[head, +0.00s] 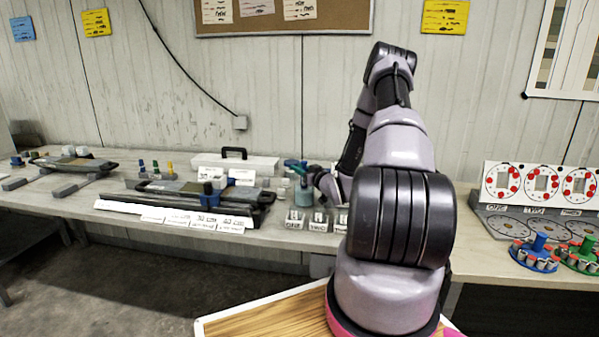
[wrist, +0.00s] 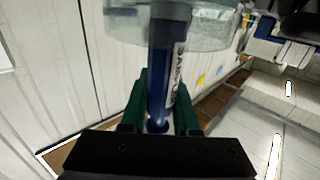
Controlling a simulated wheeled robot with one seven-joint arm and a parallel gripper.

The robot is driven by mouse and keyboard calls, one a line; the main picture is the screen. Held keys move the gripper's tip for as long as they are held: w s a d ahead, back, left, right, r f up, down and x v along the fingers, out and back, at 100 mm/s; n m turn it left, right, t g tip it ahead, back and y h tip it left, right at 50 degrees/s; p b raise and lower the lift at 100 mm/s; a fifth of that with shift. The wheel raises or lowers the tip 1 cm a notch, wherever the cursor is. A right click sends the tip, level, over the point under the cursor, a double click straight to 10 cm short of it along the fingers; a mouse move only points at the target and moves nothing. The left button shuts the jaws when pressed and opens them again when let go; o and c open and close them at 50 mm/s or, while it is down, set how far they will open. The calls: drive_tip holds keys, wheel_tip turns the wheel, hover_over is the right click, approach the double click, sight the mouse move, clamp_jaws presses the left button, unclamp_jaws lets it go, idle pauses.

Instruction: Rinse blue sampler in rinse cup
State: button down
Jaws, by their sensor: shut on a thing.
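My gripper (wrist: 158,105) has green fingers and is shut on the blue sampler (wrist: 161,85), a slim blue tube with a pale printed label. In the wrist view the sampler's far end overlaps a clear, cup-like vessel (wrist: 115,22), probably the rinse cup. I cannot tell how deep the end is in it. In the head view my gripper (head: 297,166) is small and partly behind my arm, just above a translucent grey-green cup (head: 303,194) on the bench. The sampler is hard to make out there.
Clear labelled boxes (head: 296,220) stand in front of the cup. A dark tray with a core liner (head: 190,188) and label cards (head: 165,212) lies to the left. A white case (head: 236,163) stands behind. Blue and green carousels (head: 540,252) are at the far right.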

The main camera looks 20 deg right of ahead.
drive_tip(key=shift+f, duration=0.1)
idle(0.3)
drive_tip(key=shift+f, duration=0.55)
drive_tip(key=shift+r, duration=0.1)
drive_tip(key=shift+r, duration=0.6)
drive_tip(key=shift+f, duration=0.15)
drive_tip(key=shift+f, duration=0.55)
drive_tip(key=shift+r, duration=0.1)
drive_tip(key=shift+r, duration=0.6)
